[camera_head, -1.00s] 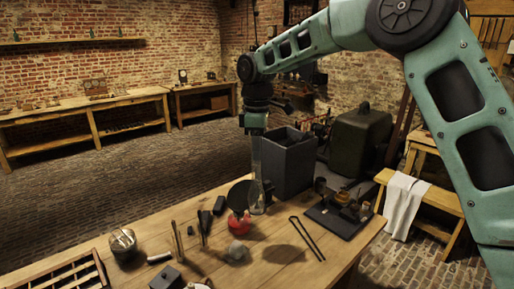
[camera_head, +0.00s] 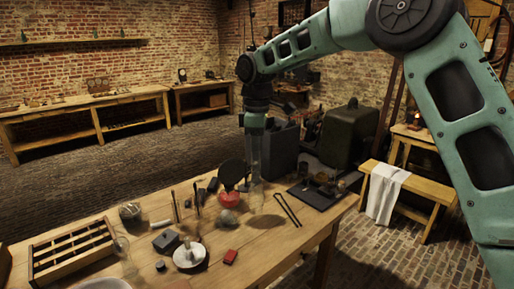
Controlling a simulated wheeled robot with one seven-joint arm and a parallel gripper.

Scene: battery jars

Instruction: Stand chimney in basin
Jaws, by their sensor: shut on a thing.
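My gripper (camera_head: 254,132) points down over the far part of the wooden table, right of its middle. It is shut on a clear glass chimney (camera_head: 254,165), which hangs roughly upright below it. The glass is faint, and I cannot tell whether its lower end touches the table. A pale round rim (camera_head: 105,285), cut off by the bottom edge, may be the basin. A white round dish (camera_head: 188,256) with a grey upright piece stands right of it; I cannot tell for sure which is the basin.
A slotted wooden tray (camera_head: 72,252) lies on the left of the table (camera_head: 285,238). Clear glass (camera_head: 121,243) stands near the tray.

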